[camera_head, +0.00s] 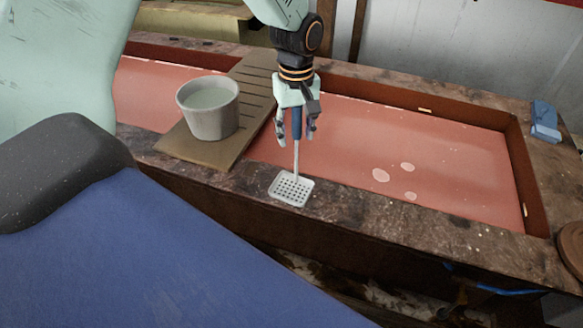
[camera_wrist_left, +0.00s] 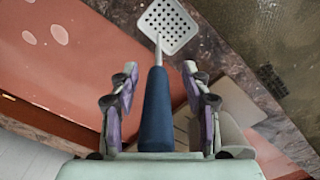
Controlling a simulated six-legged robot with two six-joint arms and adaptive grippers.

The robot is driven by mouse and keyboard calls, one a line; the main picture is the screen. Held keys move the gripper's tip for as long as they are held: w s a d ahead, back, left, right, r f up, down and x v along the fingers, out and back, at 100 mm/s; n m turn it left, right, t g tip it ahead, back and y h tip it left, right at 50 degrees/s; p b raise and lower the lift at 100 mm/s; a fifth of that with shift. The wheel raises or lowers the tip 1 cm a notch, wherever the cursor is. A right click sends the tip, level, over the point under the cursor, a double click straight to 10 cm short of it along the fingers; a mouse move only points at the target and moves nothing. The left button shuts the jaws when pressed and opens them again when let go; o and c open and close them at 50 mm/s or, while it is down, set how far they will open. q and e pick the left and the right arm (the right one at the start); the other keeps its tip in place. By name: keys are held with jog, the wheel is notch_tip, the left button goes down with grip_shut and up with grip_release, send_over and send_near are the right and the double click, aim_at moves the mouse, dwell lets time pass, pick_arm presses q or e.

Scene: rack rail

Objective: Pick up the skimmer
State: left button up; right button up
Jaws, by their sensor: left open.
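The skimmer has a pale perforated square head (camera_head: 291,188), a thin shaft and a dark blue handle. Its head lies over the near wooden rim of the red basin. In the left wrist view the handle (camera_wrist_left: 156,115) runs between the two fingers, with a visible gap on each side. My left gripper (camera_head: 297,128) is open around the handle, pointing down from above. It also shows in the left wrist view (camera_wrist_left: 158,85). The handle's upper end is hidden by the gripper. My right gripper is not seen.
A grey-white cup (camera_head: 212,121) with pale liquid stands on a slotted wooden board (camera_head: 176,148) across the basin, left of the gripper. The red basin (camera_head: 440,160) holds several pale spots. A blue object (camera_head: 545,118) sits on the right rim, and a round brown item (camera_head: 572,245) below it.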

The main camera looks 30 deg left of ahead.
pick_arm(q)
jog(key=shift+d, duration=0.25)
jog(key=shift+c, duration=1)
jog(key=shift+a, duration=0.25)
jog(key=c, duration=0.6)
jog(key=shift+d, duration=0.1)
grip_shut()
jog(key=shift+d, duration=0.1)
jog(key=shift+w, duration=0.1)
